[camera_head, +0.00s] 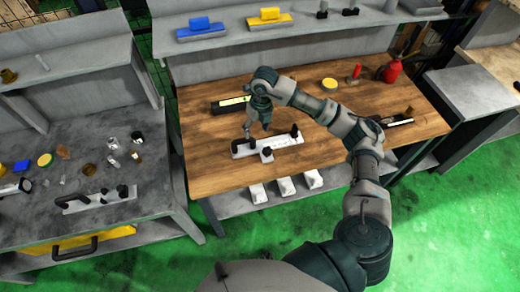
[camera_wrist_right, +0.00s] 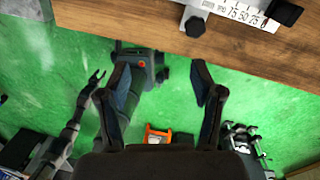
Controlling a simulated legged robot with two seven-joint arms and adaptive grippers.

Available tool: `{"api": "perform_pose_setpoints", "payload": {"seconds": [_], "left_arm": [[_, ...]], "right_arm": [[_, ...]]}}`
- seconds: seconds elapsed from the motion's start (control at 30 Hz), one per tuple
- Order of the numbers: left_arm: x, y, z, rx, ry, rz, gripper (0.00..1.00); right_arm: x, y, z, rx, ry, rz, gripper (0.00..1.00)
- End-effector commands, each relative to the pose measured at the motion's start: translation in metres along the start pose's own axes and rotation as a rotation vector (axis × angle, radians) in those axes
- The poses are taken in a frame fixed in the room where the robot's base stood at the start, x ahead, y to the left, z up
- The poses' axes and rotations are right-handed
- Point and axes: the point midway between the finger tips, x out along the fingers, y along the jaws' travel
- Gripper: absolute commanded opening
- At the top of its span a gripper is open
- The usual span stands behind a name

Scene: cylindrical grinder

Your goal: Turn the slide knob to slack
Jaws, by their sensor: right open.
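In the head view a white slide plate (camera_head: 278,142) lies near the wooden bench's front edge. My right gripper (camera_head: 258,131) is open and empty above the plate's left part. The plate's numbered scale (camera_wrist_right: 240,12) and a black knob (camera_wrist_right: 285,12) show at the top, clear of the fingers. My left gripper (camera_wrist_right: 96,80) appears there, open.
The wooden bench (camera_head: 215,165) also bears a red bottle (camera_head: 391,70), a yellow round piece (camera_head: 329,84) and a dark tray (camera_head: 232,104). Blue (camera_head: 200,27) and yellow (camera_head: 269,16) blocks stand on the shelf behind. A grey bench (camera_head: 150,215) with loose parts stands left.

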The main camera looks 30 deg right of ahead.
Motion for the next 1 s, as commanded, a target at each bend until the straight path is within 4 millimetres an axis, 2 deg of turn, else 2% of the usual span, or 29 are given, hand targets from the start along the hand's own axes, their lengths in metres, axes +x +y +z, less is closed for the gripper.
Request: {"api": "perform_pose_setpoints", "payload": {"seconds": [0.03, 0.1, 0.27, 0.57, 0.8, 1.0], "left_arm": [[0.002, 0.001, 0.005, 0.000, -0.003, 0.000, 0.40], [0.002, 0.001, 0.010, 0.000, -0.006, -0.002, 0.40], [0.000, 0.001, 0.011, 0.001, -0.007, -0.001, 0.40], [-0.006, -0.002, 0.012, 0.001, -0.005, 0.004, 0.40], [-0.011, 0.001, 0.009, 0.001, -0.005, 0.001, 0.40], [-0.013, 0.000, 0.008, 0.001, -0.006, 0.000, 0.40]], "right_arm": [[-0.008, -0.017, 0.001, 0.029, 0.005, -0.056, 0.66], [-0.011, -0.033, 0.000, 0.054, 0.015, -0.104, 0.66], [0.003, -0.040, -0.001, 0.065, 0.023, -0.125, 0.66], [0.070, -0.039, -0.004, 0.060, 0.024, -0.128, 0.66], [0.123, -0.048, -0.004, 0.060, 0.021, -0.124, 0.66], [0.150, -0.054, -0.005, 0.060, 0.020, -0.121, 0.66]]}}
